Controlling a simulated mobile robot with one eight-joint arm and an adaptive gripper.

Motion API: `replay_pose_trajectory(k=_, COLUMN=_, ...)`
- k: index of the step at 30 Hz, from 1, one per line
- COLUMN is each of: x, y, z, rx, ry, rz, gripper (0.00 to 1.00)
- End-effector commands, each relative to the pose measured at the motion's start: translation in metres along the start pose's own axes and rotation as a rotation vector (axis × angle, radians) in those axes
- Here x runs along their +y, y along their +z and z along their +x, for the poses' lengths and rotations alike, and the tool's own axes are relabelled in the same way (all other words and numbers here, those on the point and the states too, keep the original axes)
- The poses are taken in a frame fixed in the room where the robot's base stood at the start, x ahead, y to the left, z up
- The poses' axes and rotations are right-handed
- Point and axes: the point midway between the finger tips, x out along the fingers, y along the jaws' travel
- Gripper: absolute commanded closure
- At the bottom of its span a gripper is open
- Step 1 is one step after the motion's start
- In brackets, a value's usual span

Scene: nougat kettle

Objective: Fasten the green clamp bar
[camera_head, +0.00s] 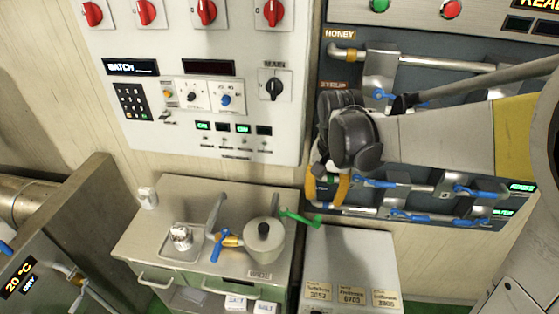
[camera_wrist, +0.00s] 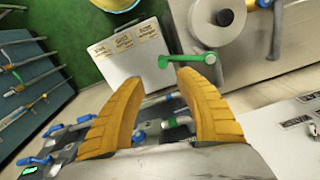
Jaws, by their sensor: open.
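The green clamp bar (camera_head: 300,217) is at the right edge of the counter, just right of the lidded pot, and slants down to the right. In the wrist view the green bar (camera_wrist: 186,60) lies just beyond my fingertips, near the gap between them. My gripper (camera_wrist: 160,85) is open and empty, with two yellow ribbed fingers apart. In the head view my gripper (camera_head: 328,188) hangs above and to the right of the bar, its fingers partly hidden behind the wrist. I cannot tell whether the bar's end touches anything.
A grey lidded pot (camera_head: 264,243) with a blue-handled valve (camera_head: 224,240) stands left of the bar. A labelled grey box (camera_head: 350,265) is at the right. Pipes with blue valve handles (camera_head: 410,216) line the wall panel behind my gripper. A white control panel (camera_head: 200,80) is at upper left.

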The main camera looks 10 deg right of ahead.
Motion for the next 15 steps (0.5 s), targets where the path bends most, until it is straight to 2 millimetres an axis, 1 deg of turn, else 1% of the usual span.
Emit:
replay_pose_trajectory(k=4, x=-0.002, y=-0.004, z=0.006, rx=-0.025, ry=0.014, rz=0.023, gripper=0.59)
replay_pose_trajectory(k=7, x=-0.002, y=-0.004, z=0.018, rx=-0.027, ry=0.015, rz=0.025, gripper=0.59)
replay_pose_trajectory(k=11, x=-0.002, y=-0.004, z=0.043, rx=-0.026, ry=0.014, rz=0.024, gripper=0.59)
replay_pose_trajectory(k=15, x=-0.002, y=-0.003, z=0.072, rx=-0.026, ry=0.014, rz=0.023, gripper=0.59)
